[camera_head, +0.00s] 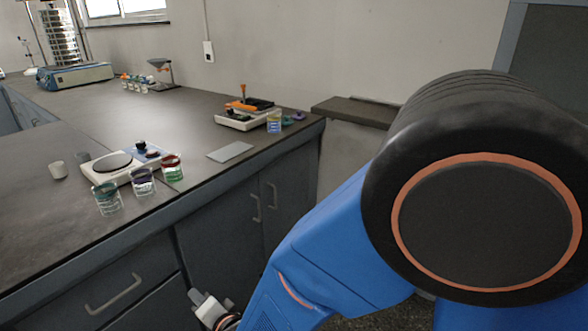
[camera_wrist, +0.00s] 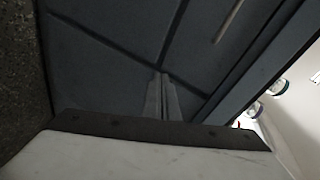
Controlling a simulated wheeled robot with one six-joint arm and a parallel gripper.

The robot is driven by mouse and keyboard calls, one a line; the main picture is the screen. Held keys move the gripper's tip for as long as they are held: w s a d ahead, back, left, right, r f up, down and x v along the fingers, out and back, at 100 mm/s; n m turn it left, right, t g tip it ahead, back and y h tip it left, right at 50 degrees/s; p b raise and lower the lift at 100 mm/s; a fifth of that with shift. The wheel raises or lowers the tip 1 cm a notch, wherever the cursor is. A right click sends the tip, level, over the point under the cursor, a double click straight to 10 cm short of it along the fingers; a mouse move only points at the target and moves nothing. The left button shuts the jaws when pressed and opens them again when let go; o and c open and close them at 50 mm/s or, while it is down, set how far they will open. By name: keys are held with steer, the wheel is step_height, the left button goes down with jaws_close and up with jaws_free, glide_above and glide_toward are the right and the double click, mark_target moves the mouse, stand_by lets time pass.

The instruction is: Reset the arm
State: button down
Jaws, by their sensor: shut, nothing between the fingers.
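My arm, blue with a black joint cap, fills the right of the head view. My gripper (camera_wrist: 162,80) shows in the wrist view with its two grey fingers together and nothing between them. Behind the fingers in that view are the dark cabinet fronts (camera_wrist: 105,75). In the head view a small white end part of my arm shows low, in front of the cabinets and below the worktop (camera_head: 190,190). The fingertips cannot be made out there.
On the worktop's near part stand a balance (camera_head: 107,172) and several beakers, including a green one (camera_head: 172,170). A grey plate (camera_head: 230,152) lies right of them. An orange-and-black device (camera_head: 248,108) stands near the right end. A blue-and-white machine (camera_head: 75,76) stands at the back left.

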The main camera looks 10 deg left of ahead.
steer(key=w+d+r+h, duration=0.2)
steer(key=w+d+r, duration=0.1)
steer(key=w+d, duration=0.35)
steer(key=w+d+r+h, duration=0.1)
steer(key=w+d+r, duration=0.3)
steer(key=w+d, duration=0.25)
steer(key=w+d+r+n+h, duration=0.1)
steer(key=w+d+r+h, duration=0.15)
steer(key=d, duration=0.75)
steer(key=w+d+r+n+h, duration=0.1)
steer(key=d+r, duration=0.2)
steer(key=d, duration=0.7)
steer(key=s+d+r+g+h, duration=0.1)
steer(key=s+d+r+h, duration=0.15)
steer(key=d, duration=0.75)
steer(key=s+d+r+h, duration=0.1)
steer(key=s+d, duration=0.3)
steer(key=d, duration=0.6)
steer(key=s+d+n+g+h, duration=0.1)
steer(key=s+d+h, duration=0.1)
steer(key=s+d, duration=0.8)
steer(key=shift+s+d+g, duration=0.35)
steer(key=shift+s+g, duration=0.05)
steer(key=shift+s, duration=0.6)
steer(key=shift+r, duration=0.1)
